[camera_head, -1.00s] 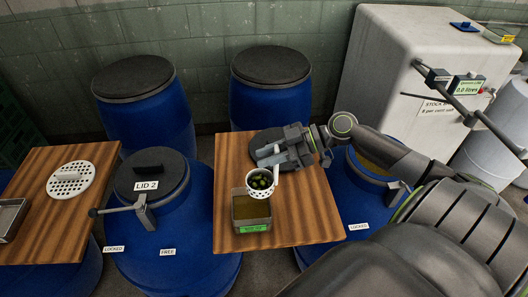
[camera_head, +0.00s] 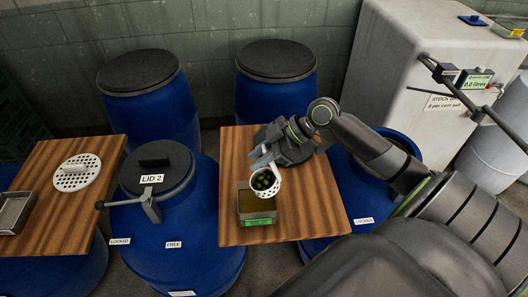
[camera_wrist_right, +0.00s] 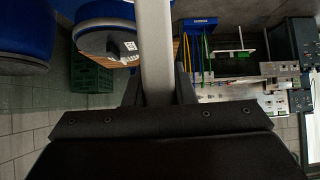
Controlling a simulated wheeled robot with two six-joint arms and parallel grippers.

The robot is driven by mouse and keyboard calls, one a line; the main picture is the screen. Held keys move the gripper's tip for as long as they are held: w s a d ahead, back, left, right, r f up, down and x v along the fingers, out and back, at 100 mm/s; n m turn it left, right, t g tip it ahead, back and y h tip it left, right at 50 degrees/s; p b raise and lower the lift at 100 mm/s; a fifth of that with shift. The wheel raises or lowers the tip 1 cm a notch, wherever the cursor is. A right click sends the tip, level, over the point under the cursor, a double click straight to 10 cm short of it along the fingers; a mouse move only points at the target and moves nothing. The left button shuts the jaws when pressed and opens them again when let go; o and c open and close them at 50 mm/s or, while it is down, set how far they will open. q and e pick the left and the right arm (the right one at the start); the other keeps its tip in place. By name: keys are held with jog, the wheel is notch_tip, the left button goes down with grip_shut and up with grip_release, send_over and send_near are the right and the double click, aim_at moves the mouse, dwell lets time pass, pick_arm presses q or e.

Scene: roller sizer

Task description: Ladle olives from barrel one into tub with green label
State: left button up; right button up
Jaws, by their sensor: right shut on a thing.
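My right gripper (camera_head: 270,158) is shut on the pale handle of the ladle (camera_head: 266,181). The handle also shows upright between the fingers in the right wrist view (camera_wrist_right: 157,50). The ladle's white perforated bowl holds dark green olives and hangs over the back right part of the tub, looking tilted. The metal tub (camera_head: 243,203) has a green label (camera_head: 257,222) on its front and stands on the wooden board. I cannot see olives in the tub. The open barrel (camera_head: 345,190) at the right is partly hidden by my right arm. My left gripper is not in view.
The wooden board (camera_head: 300,220) bears the tub. A closed blue barrel with LID 2 (camera_head: 156,160) and a clamp handle stands left of it. Another board (camera_head: 65,225) holds a perforated white disc (camera_head: 77,172) and a metal tray (camera_head: 14,211). Two closed barrels stand behind.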

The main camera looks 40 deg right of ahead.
jog(key=w+a+f+g+h+p, duration=0.4)
jog(key=a+f+g+h+p, duration=0.1)
jog(key=a+h+p, duration=0.2)
jog(key=shift+f+h+p, duration=0.2)
jog(key=shift+h+p, duration=0.5)
jog(key=shift+w+a+f+g+h, duration=0.2)
jog(key=shift+a+f+g+h, duration=0.1)
jog(key=shift+f+h, duration=0.25)
jog(key=shift+w+a+f+g+h, duration=0.2)
jog(key=shift+f+g+h, duration=0.1)
jog(key=shift+f+h, duration=0.25)
grip_shut()
dwell(0.8)
jog(key=shift+f, duration=0.15)
dwell(0.4)
